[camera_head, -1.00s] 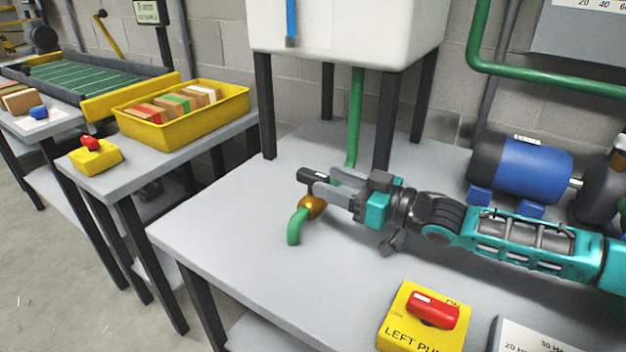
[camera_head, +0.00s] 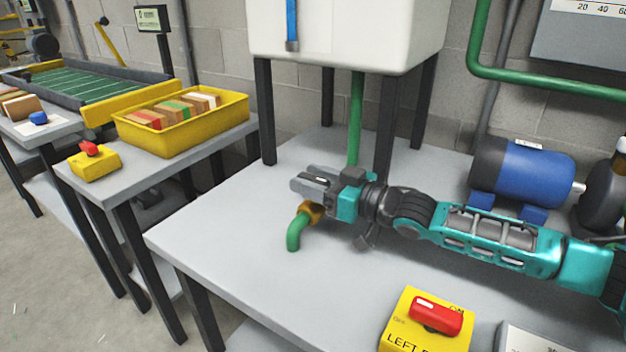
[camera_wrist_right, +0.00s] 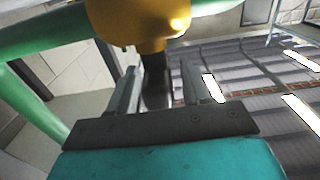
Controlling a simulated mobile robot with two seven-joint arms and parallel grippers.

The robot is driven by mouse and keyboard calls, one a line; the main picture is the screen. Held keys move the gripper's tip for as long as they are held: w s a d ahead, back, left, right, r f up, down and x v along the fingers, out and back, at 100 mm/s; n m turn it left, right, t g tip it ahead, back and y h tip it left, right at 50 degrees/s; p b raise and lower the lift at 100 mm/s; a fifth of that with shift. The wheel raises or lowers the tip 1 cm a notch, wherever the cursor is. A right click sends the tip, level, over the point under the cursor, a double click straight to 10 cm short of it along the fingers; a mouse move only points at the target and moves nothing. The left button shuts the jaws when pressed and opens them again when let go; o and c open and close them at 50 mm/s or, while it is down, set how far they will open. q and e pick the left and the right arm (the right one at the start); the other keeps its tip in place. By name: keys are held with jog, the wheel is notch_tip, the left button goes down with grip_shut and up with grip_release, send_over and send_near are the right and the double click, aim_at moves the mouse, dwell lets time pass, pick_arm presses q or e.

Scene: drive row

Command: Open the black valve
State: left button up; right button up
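The black valve handle (camera_wrist_right: 155,80) sits on a brass valve body (camera_wrist_right: 140,18) in the right wrist view. In the head view the brass body (camera_head: 313,212) joins a green outlet pipe below the white tank. My right gripper (camera_head: 308,182) is at the valve from the right, just above the brass body. In the wrist view its two fingers (camera_wrist_right: 162,88) stand on either side of the black handle, with a narrow gap showing, so it looks open around it. In the head view the fingers mostly hide the handle. My left gripper is not in view.
The white tank (camera_head: 345,35) stands on black legs behind the valve. A blue motor (camera_head: 535,172) is at the right, and a yellow switch box (camera_head: 402,335) with a red knob is in front. The tabletop (camera_head: 225,225) left of the valve is clear.

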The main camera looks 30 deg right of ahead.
jog(key=c, duration=0.8)
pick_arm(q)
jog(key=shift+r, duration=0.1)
